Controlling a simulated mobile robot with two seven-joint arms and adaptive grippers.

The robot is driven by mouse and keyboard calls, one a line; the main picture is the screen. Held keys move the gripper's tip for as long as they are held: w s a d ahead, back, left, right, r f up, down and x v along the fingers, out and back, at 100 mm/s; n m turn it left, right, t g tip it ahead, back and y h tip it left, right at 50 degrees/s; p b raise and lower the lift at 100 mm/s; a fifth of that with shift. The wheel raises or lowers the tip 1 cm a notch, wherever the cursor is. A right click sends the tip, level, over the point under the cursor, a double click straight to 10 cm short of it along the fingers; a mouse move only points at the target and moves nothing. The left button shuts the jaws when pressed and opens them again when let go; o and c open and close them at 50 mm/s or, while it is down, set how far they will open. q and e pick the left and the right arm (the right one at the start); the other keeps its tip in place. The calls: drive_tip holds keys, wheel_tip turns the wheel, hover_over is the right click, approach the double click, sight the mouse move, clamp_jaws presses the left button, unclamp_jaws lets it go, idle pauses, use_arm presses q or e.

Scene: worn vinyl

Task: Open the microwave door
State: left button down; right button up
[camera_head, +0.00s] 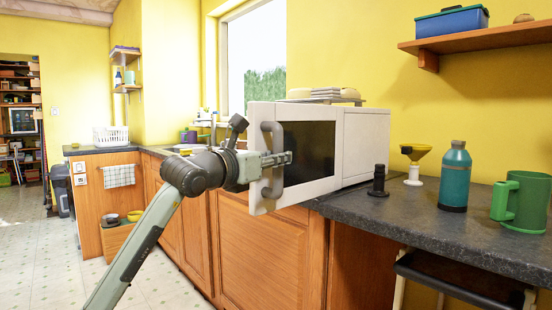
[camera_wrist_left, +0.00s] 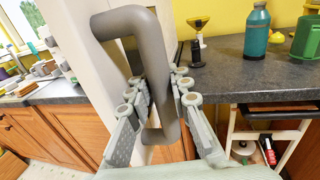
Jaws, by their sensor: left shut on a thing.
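The white microwave (camera_head: 366,145) stands on the dark counter in the head view. Its door (camera_head: 310,150), with a dark window, appears swung out from the body and stands over the counter's front edge, outer face towards me. The grey bar handle (camera_head: 277,187) is at the door's left side. My left gripper (camera_head: 284,159) is shut on the handle. In the left wrist view its fingers (camera_wrist_left: 160,92) lie on either side of the handle (camera_wrist_left: 148,55). The microwave's inside is hidden behind the door. My right gripper is not in view.
On the counter (camera_head: 430,215), right of the microwave, stand a dark grinder-like item (camera_head: 378,182), a yellow-topped funnel (camera_head: 415,163), a teal bottle (camera_head: 455,178) and a green mug (camera_head: 525,203). Wooden cabinets (camera_head: 258,250) are below the door. The floor at left is clear.

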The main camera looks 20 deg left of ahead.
use_arm(q)
drive_tip(key=c, duration=1.8)
unclamp_jaws()
drive_tip(key=shift+o, duration=0.8)
drive_tip(key=shift+s, duration=0.1)
drive_tip(key=v, duration=1.2)
